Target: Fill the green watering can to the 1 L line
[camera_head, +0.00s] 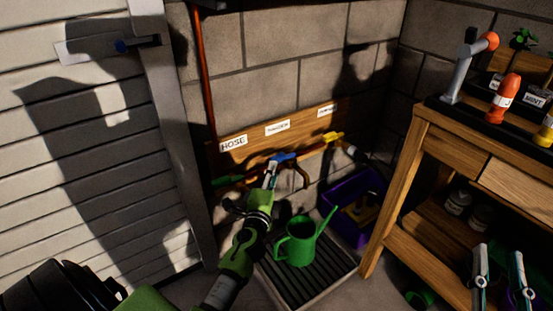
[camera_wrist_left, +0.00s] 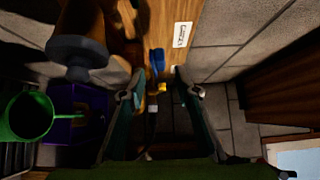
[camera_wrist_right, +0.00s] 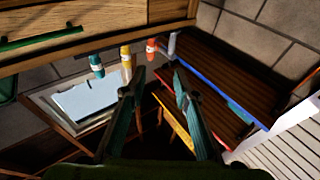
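The green watering can (camera_head: 297,243) stands upright on a slatted drain tray (camera_head: 318,291). Its rim also shows at the left of the left wrist view (camera_wrist_left: 27,115). Its 1 L line and any water inside cannot be seen. A blue tap handle (camera_head: 284,157) sits on the wall board; it shows ahead, between the fingers, in the left wrist view (camera_wrist_left: 158,60). My left gripper (camera_head: 271,173) is open just in front of this handle, with no clear contact. My right gripper (camera_head: 500,270) is open and empty by the bench at lower right.
The wooden board (camera_head: 303,120) carries labels, one reading HOSE (camera_head: 233,143). A yellow tap handle (camera_head: 333,137) is right of the blue one. A purple crate (camera_head: 347,232) stands beside the tray. The wooden bench (camera_head: 440,130) holds bottles (camera_head: 504,97).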

